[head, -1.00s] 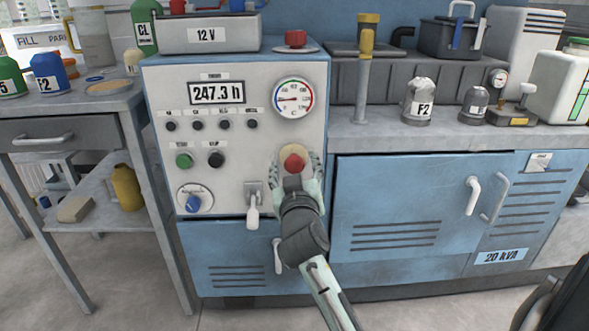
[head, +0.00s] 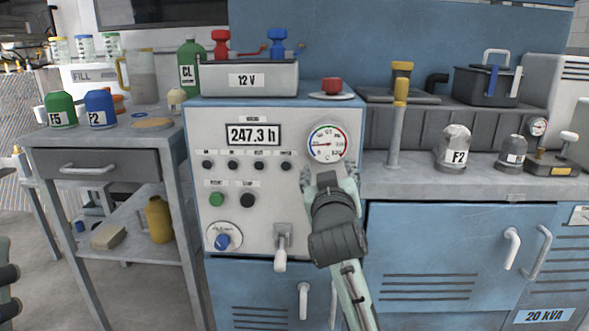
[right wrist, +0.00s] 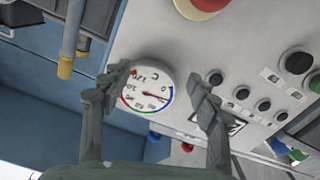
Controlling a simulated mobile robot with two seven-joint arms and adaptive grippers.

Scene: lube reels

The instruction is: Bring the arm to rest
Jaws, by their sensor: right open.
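My right gripper (head: 331,176) is in front of the grey control panel (head: 262,188), just below the round gauge (head: 327,144). In the right wrist view its two fingers (right wrist: 155,92) are spread apart with nothing between them, and the gauge (right wrist: 148,87) shows beyond the gap. The red button with its yellow collar (right wrist: 206,4) is at the top edge of that view, clear of the fingers.
A lever (head: 281,250) and a blue rotary knob (head: 222,241) stick out low on the panel. A side table (head: 100,138) with bottles is to the left.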

